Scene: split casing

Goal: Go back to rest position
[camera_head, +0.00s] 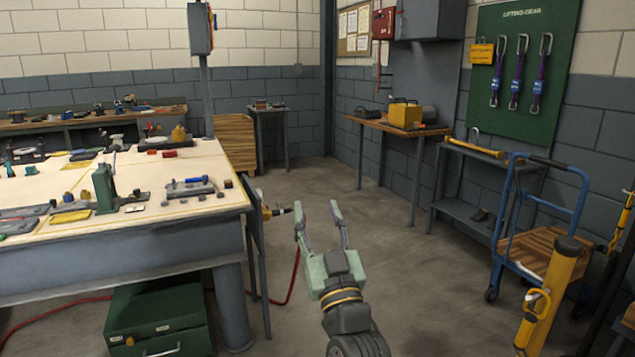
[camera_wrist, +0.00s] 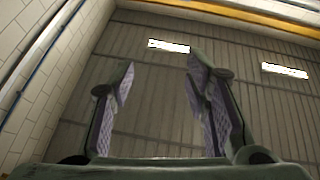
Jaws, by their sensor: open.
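My gripper (camera_head: 318,218) is in the middle of the head view, raised in front of the open floor to the right of the large workbench. Its two pale green fingers stand apart, with nothing between them. In the wrist view my gripper (camera_wrist: 160,95) also shows open and empty, its ridged pads facing each other. The wrist camera looks up at the ceiling (camera_wrist: 150,125) and no work object shows there.
The workbench (camera_head: 130,248) at left bears several tools and parts. A green cabinet (camera_head: 160,318) and red hose (camera_head: 290,285) are below it. A blue cart (camera_head: 540,250) and yellow post (camera_head: 550,290) stand at right. The floor (camera_head: 390,260) between is clear.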

